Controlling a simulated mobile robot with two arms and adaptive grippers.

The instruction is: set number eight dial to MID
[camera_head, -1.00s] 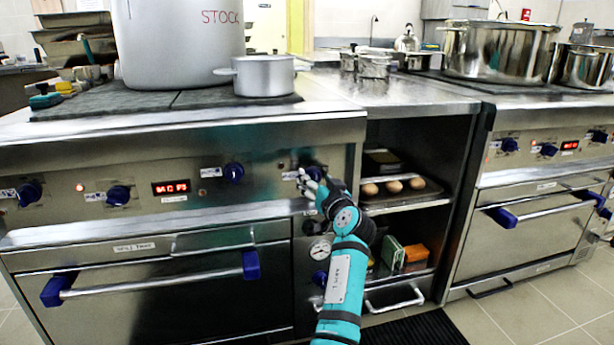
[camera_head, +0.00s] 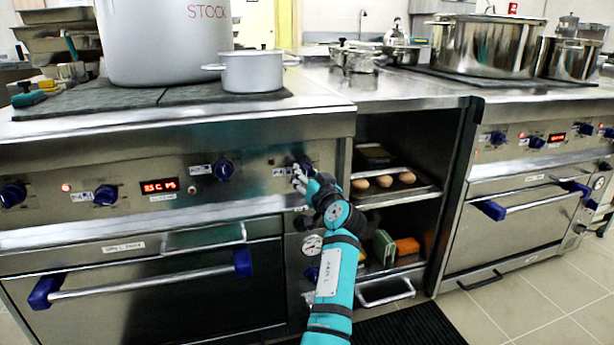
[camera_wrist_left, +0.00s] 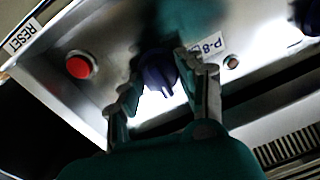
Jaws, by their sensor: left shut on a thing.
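The number eight dial is a dark blue knob (camera_wrist_left: 160,72) with a P-8 label (camera_wrist_left: 212,44) beside it in the left wrist view. In the head view the same dial (camera_head: 307,167) sits at the right end of the left stove's panel, partly hidden by my gripper. My left gripper (camera_head: 301,178) reaches it from below. In the left wrist view its two fingers (camera_wrist_left: 163,88) stand on either side of the knob, shut on it. The knob's ridge points down in that view. Any setting marks around it are too dark to read. My right gripper is not in view.
A red button (camera_wrist_left: 80,66) labelled RESET lies near the dial. Another blue knob (camera_head: 223,169) and a red display (camera_head: 160,187) are further left on the panel. A pot (camera_head: 252,72) and large stockpot (camera_head: 165,40) stand above. An open shelf (camera_head: 400,207) is to the right.

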